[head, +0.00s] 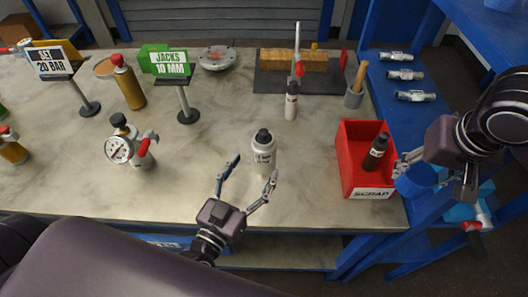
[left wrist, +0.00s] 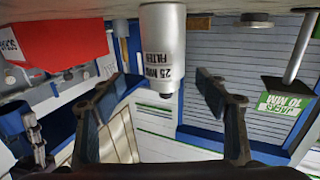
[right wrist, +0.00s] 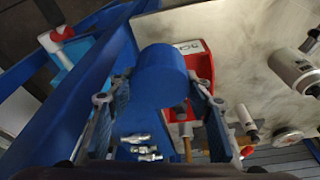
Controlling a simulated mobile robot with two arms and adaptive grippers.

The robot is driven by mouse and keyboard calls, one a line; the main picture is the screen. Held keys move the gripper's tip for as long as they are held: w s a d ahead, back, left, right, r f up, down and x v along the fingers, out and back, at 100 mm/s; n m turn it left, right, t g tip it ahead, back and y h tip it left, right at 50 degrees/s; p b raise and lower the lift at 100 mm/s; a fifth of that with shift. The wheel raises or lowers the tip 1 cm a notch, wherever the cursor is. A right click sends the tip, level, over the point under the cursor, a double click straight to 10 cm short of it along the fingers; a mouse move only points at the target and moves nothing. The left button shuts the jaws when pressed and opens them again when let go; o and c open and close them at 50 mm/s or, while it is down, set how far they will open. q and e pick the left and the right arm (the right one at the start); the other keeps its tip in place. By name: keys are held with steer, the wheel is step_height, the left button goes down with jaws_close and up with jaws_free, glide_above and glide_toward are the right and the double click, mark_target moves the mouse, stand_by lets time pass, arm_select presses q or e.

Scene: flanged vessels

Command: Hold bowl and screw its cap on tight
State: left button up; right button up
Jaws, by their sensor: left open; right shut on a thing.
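A white canister (head: 263,155) marked "25 MM FILTER" stands upright on the bench, with a black top. It also shows in the left wrist view (left wrist: 163,40). My left gripper (head: 250,173) is open in front of it, fingers spread to either side and apart from it. My right gripper (head: 404,170) is shut on a blue cup-shaped piece (head: 415,181), held just right of the bench. The blue piece also shows between the fingers in the right wrist view (right wrist: 162,72). I cannot tell from its outside whether it is threaded.
A red SCRAP bin (head: 353,150) holding a dark bottle (head: 376,152) stands between the canister and my right gripper. A white bottle (head: 291,102) stands behind the canister. A pressure-gauge vessel (head: 122,148) and sign stands are to the left. The bench around the canister is clear.

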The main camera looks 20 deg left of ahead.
mark_target(258, 155)
arm_select(q)
steer(key=shift+w+d+r, duration=0.1)
steer(key=shift+w+d, duration=0.05)
steer(key=shift+w, duration=0.9)
arm_select(e)
steer(key=shift+r, duration=0.3)
arm_select(q)
steer(key=shift+w, duration=0.25)
steer(key=shift+w+r+p, duration=0.15)
steer(key=shift+w+p, duration=0.2)
steer(key=shift+w, duration=0.05)
arm_select(e)
steer(key=shift+r, duration=0.2)
arm_select(q)
steer(key=w, duration=0.3)
steer(key=shift+w+r+p, duration=0.1)
steer(key=shift+w+p, duration=0.2)
steer(key=shift+p, duration=0.1)
arm_select(e)
steer(key=shift+r, duration=0.4)
arm_select(q)
steer(key=shift+w, duration=0.4)
steer(key=shift+c, duration=0.4)
